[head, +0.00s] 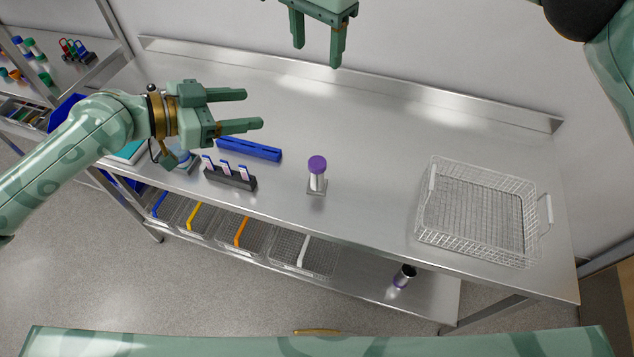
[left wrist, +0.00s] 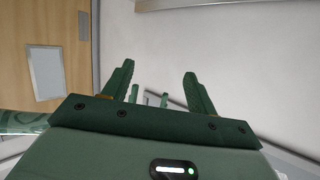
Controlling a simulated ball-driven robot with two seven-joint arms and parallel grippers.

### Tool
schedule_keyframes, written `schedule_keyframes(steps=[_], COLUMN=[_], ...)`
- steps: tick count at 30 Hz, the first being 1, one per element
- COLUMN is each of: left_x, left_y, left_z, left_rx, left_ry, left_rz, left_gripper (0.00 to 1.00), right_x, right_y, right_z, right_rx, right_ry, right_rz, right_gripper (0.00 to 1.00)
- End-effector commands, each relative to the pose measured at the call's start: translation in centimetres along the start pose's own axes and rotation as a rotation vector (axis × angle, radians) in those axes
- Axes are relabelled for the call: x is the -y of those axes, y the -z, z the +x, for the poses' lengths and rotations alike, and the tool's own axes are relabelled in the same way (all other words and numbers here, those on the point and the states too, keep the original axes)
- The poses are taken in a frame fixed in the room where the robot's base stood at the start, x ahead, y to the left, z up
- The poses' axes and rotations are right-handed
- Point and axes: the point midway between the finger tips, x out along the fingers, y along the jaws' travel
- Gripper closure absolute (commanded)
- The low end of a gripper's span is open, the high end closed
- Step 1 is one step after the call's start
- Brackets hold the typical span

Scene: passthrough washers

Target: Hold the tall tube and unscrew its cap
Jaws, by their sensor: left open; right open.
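The tall tube (head: 316,182) stands upright on a small square base near the front middle of the steel table in the head view. Its purple cap (head: 317,163) is on top. My left gripper (head: 254,109) is open and empty, above the table to the left of the tube and apart from it. Its two fingers also show in the left wrist view (left wrist: 158,80), with nothing between them; the tube is not visible there. My right gripper (head: 316,52) is open and empty at the top of the head view, beyond the tube and apart from it.
A wire basket (head: 428,205) stands on the right. A blue bar-shaped rack (head: 249,150) and a dark rack with several small items (head: 229,180) lie left of the tube. Several bins (head: 240,236) and another container (head: 403,277) sit on the lower shelf. The table's middle is clear.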

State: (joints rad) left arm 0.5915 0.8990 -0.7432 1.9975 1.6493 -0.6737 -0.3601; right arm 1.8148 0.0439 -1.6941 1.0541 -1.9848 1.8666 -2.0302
Motion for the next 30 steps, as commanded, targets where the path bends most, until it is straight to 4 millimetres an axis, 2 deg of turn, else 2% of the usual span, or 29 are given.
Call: schedule_keyframes(steps=[1,5,8,12,15,18,20,26,30], left_x=[-0.1,-0.3,-0.5,-0.7,-0.7,-0.8,-0.8,-0.8,-0.9], left_y=[-2.3,-6.3,-10.6,-17.5,-20.8,-22.6,-23.1,-23.1,-23.1], left_z=[0.9,2.4,4.1,6.8,8.2,8.9,9.2,10.7,13.5], left_rx=[0.002,0.007,0.014,0.028,0.037,0.041,0.043,0.039,0.039], left_ry=[-0.001,-0.005,-0.010,-0.020,-0.026,-0.029,-0.030,-0.031,-0.032], left_rz=[-0.004,-0.012,-0.024,-0.049,-0.063,-0.071,-0.074,-0.074,-0.074], left_gripper=[0.42,0.42,0.42,0.42,0.42,0.42,0.42,0.42,0.42], right_x=[-0.1,-0.2,-0.2,-0.2,-0.2,-0.2,-0.2,-0.2,-0.2], right_y=[-0.1,-0.2,-0.2,-0.2,-0.2,-0.2,-0.2,-0.2,-0.2], right_z=[2.5,6.9,11.6,19.2,22.9,25.0,25.6,25.5,25.4], right_rx=[0.004,0.012,0.023,0.046,0.059,0.067,0.069,0.069,0.069], right_ry=[-0.004,-0.010,-0.020,-0.040,-0.051,-0.057,-0.059,-0.059,-0.059], right_rz=[0.000,0.000,0.000,0.000,0.000,0.000,0.000,0.000,0.000], right_gripper=[0.40,0.40,0.40,0.40,0.40,0.40,0.40,0.40,0.40])
